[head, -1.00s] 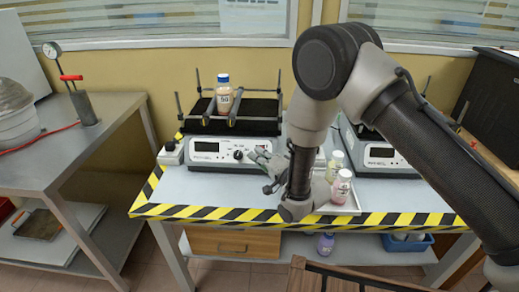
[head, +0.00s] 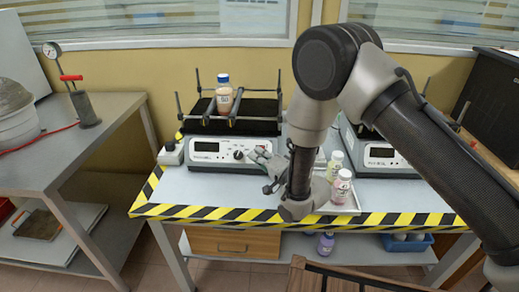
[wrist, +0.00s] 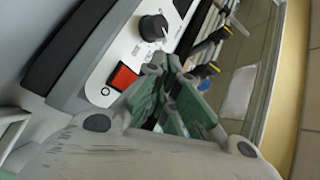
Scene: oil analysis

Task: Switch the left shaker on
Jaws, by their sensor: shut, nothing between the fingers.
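The left shaker (head: 225,152) stands on the bench, with a white front panel, a dark display and a black knob (head: 238,154). In the wrist view its panel shows the knob (wrist: 153,27) and a red rocker switch (wrist: 125,76), with an "O" mark beside it. My gripper (head: 262,156) is shut and empty in front of the panel's right end. In the wrist view the gripper (wrist: 168,82) is right beside the red switch; I cannot tell whether it touches the panel. In the head view the gripper hides the switch.
A bottle with a blue cap (head: 223,95) stands on the left shaker's black platform. The right shaker (head: 383,157) is partly behind my arm. Bottles with pink (head: 341,187) and pale yellow (head: 334,166) contents stand in a tray to the right of my gripper. The bench's front left is clear.

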